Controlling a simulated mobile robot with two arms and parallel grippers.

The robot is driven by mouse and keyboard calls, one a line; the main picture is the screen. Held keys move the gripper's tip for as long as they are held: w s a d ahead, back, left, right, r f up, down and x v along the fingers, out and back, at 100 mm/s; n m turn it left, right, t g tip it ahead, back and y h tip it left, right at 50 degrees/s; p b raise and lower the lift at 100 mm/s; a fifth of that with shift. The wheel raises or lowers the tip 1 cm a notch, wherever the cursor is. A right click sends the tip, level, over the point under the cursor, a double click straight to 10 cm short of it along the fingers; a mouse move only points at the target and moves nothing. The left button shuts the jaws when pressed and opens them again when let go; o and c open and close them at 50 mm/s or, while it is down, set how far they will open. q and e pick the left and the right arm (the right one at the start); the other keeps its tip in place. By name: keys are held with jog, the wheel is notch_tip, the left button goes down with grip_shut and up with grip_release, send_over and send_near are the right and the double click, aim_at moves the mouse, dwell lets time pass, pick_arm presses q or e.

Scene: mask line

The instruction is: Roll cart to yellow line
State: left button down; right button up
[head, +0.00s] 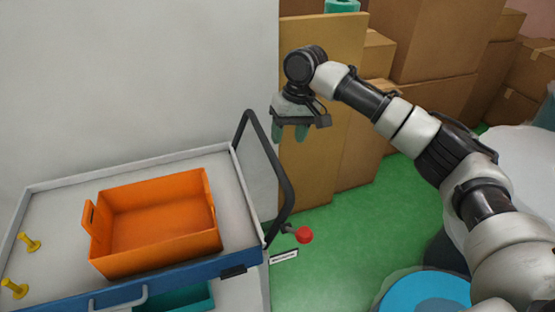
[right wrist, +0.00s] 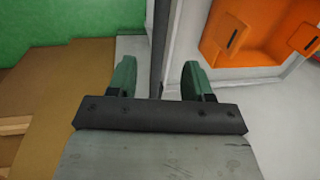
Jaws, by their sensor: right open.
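The cart (head: 232,195) has a pale grey top, a blue front edge and a black looped push handle (head: 280,170) at its right end. My right gripper (head: 290,134) is open and empty, pointing down with green fingers, near the top of the handle. In the right wrist view, the dark handle bar (right wrist: 161,40) lies in line with the gap between the open fingers (right wrist: 157,76); whether it is at finger depth I cannot tell. My left gripper is out of view. No yellow line shows in either view.
An orange bin (head: 195,190) sits on the cart beside two yellow pegs (head: 28,243). A red knob (head: 304,235) shows by the cart's right end. Cardboard boxes (head: 440,45) stack behind. A white wall stands behind the cart. Green floor (head: 345,235) is open to the right.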

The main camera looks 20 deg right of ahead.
aim_at(281, 169)
jog(key=f, duration=0.3)
jog(key=s+a+f+p, duration=0.1)
jog(key=f, duration=0.1)
jog(key=shift+f, duration=0.25)
jog(key=f, duration=0.3)
jog(key=shift+w+a+f, duration=0.2)
jog(key=shift+a+f, duration=0.15)
jog(key=shift+a, duration=0.05)
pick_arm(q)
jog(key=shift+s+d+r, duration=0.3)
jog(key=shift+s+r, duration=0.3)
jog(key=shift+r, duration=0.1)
pick_arm(e)
jog(key=shift+a+f, duration=0.1)
jog(key=shift+f, duration=0.3)
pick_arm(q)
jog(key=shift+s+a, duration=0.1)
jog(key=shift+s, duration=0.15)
pick_arm(e)
grip_shut()
